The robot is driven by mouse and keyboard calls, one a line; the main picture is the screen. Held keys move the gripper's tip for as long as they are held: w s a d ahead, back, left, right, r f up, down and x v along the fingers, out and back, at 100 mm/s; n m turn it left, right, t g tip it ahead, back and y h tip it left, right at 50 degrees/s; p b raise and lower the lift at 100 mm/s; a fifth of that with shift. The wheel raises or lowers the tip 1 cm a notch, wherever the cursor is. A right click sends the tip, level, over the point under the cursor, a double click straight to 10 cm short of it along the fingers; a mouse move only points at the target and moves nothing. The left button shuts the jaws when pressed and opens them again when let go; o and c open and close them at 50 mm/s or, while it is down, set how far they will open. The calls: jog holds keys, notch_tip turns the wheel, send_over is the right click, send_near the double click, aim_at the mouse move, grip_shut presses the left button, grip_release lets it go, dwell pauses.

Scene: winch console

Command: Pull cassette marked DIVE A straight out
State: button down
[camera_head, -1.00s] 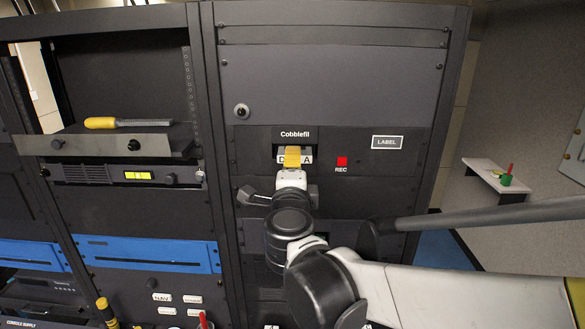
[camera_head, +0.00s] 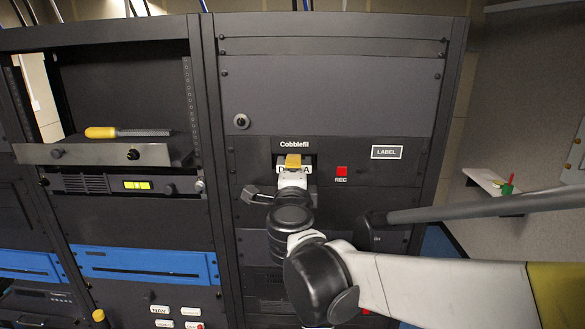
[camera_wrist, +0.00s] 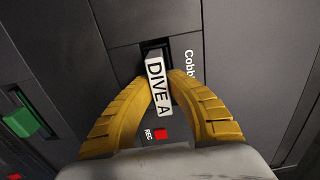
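The cassette marked DIVE A (camera_wrist: 158,90) has a white front label with black letters. In the wrist view it sits at the mouth of a dark slot (camera_wrist: 153,47) in the grey panel, tilted in the picture. The yellow fingers of my gripper (camera_wrist: 161,78) close in on its two sides and appear to touch it. In the head view my gripper (camera_head: 293,160) covers the middle of the label, leaving its ends showing beneath the word Cobblefil. How far the cassette stands out of the slot is hard to tell.
A red REC button (camera_head: 342,171) and a LABEL plate (camera_head: 387,152) are right of the slot. A dark handle (camera_head: 258,195) is below left. A yellow-handled tool (camera_head: 128,132) lies on the left rack's shelf. A green block (camera_wrist: 20,122) shows left in the wrist view.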

jog(key=s, duration=0.6)
jog(key=shift+p, duration=0.3)
dwell(0.8)
jog(key=shift+a, duration=0.1)
jog(key=s, duration=0.3)
dwell(0.4)
jog(key=shift+a, duration=0.1)
